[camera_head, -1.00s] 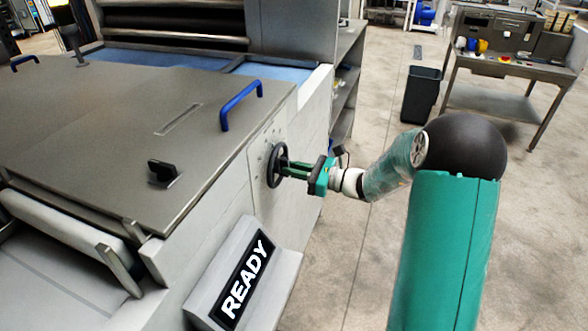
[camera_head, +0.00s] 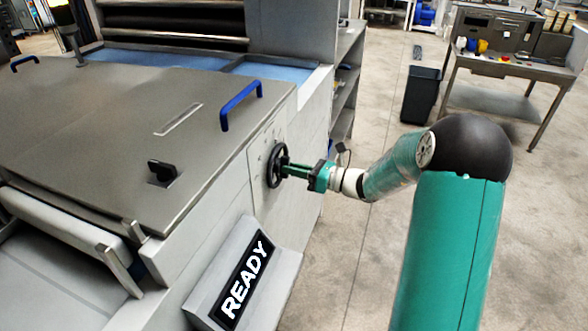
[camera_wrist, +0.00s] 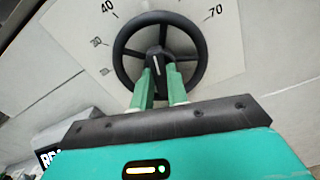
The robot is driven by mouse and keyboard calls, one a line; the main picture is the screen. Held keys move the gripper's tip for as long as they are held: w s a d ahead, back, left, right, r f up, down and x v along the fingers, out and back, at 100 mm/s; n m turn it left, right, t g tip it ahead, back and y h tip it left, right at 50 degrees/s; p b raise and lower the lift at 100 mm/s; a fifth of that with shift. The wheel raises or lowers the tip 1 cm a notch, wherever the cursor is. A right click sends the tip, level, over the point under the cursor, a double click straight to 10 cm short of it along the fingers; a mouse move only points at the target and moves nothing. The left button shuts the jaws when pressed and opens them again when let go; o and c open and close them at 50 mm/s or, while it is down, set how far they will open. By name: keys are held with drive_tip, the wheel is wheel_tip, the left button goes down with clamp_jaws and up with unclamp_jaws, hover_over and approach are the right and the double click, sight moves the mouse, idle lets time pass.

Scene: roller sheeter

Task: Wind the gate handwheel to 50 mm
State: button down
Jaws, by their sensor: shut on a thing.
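The black gate handwheel (camera_head: 277,165) is on the side wall of the sheeter. In the wrist view the handwheel (camera_wrist: 193,40) shows its rim, spokes and a hub with a white line. My gripper (camera_head: 286,167) reaches it from the right. In the wrist view my gripper's green fingers (camera_wrist: 160,75) are shut on the hub, one on each side. The white line on the hub stands near upright in that view. A pale dial plate (camera_wrist: 95,25) behind the wheel shows 20, 40 and 70; marks behind the wheel are hidden.
A READY display (camera_head: 243,280) stands out below the handwheel. A blue handle (camera_head: 241,103) and a black knob (camera_head: 163,171) sit on the cover above. A black bin (camera_head: 421,95) and a workbench (camera_head: 515,65) stand behind. The floor to the right is clear.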

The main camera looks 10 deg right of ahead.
drive_tip(key=c, duration=1.4)
unclamp_jaws()
drive_tip(key=shift+d, duration=0.1)
drive_tip(key=v, duration=1.3)
drive_tip(key=shift+s+d, duration=0.25)
drive_tip(key=shift+d, duration=0.05)
